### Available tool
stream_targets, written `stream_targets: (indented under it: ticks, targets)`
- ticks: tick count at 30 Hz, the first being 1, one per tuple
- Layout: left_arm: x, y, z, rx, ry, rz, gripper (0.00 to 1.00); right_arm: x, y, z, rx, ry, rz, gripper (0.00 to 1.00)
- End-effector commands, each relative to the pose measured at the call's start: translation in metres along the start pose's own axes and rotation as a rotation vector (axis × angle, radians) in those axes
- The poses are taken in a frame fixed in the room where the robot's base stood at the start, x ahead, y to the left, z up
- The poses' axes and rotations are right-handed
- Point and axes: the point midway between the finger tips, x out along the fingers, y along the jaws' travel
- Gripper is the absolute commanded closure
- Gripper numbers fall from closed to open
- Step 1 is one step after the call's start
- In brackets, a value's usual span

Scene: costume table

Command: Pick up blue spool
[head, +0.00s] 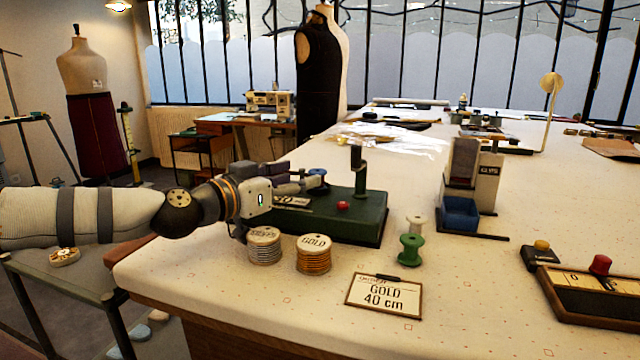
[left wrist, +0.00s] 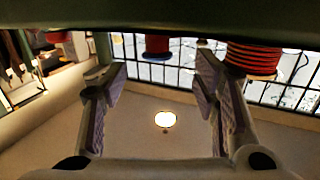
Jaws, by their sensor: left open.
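The blue spool cannot be made out in that view. My right gripper is not in view.
A blue bin (head: 460,213) stands to the right. Bare tabletop (head: 480,300) lies at the front right.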

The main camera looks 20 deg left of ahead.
Motion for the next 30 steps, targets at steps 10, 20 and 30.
stream_targets:
  ticks: [10, 20, 30]
  targets:
    - [0.050, 0.003, 0.001, 0.000, 0.001, 0.000, 0.45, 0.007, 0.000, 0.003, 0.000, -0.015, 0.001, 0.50]
    - [0.049, 0.003, 0.000, 0.001, 0.002, 0.000, 0.82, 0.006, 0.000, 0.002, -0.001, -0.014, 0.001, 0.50]
    - [0.049, 0.003, -0.001, 0.001, 0.002, 0.001, 0.85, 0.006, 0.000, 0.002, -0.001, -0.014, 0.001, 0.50]
